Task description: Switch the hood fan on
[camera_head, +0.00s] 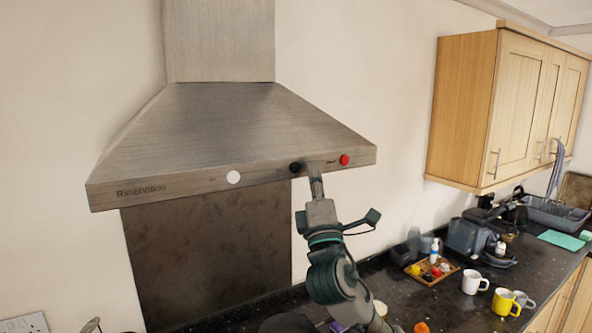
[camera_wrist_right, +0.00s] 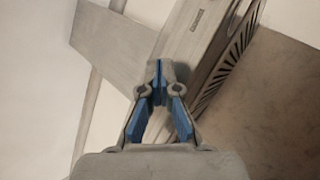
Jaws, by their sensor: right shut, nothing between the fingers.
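The steel range hood (camera_head: 230,125) is on the wall at the upper left of the head view. Its front strip carries a white button (camera_head: 234,177), a black button (camera_head: 295,168) and a red button (camera_head: 344,159). My right gripper (camera_head: 312,166) is at the front strip, just right of the black button and left of the red one. I cannot tell whether it touches the strip. In the right wrist view its blue fingers (camera_wrist_right: 159,80) are shut with nothing between them, and the hood (camera_wrist_right: 205,50) is beyond them. My left gripper is not in view.
Wooden wall cabinets (camera_head: 490,105) hang at the right. On the dark counter (camera_head: 400,300) stand a tray of small items (camera_head: 432,270), a white mug (camera_head: 474,283) and a yellow mug (camera_head: 504,301). A dark backsplash panel (camera_head: 210,250) is under the hood.

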